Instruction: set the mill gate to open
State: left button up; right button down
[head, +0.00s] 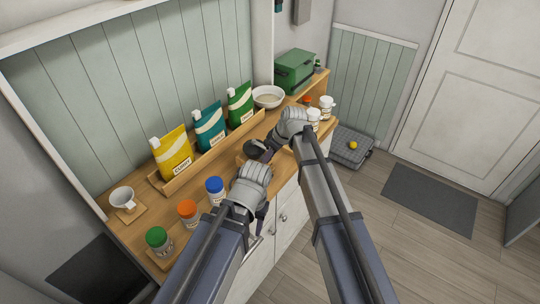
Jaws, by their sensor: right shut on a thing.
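My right gripper (258,152) is over the wooden counter (138,232), in front of the green pouch. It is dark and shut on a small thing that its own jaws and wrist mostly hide. A brown wooden piece (241,159) shows right beside it; I cannot tell whether it is part of the mill. I cannot make out the mill or its gate clearly. My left gripper (262,217) is mostly hidden behind its own wrist at the counter's front edge, and its jaws cannot be read.
Yellow (173,153), teal (209,128) and green (240,104) pouches stand in a wooden rack. Jars with green (158,240), orange (188,212) and blue (215,189) lids line the front.

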jog(key=shift+s+d, duration=0.95)
jog(key=shift+d, duration=0.3)
jog(key=c, duration=0.6)
grip_release()
jog(key=shift+o, duration=0.2)
jog(key=shift+w, duration=0.1)
jog(key=shift+r, duration=0.1)
jog(key=p+v, duration=0.7)
jog(key=shift+r, duration=0.3)
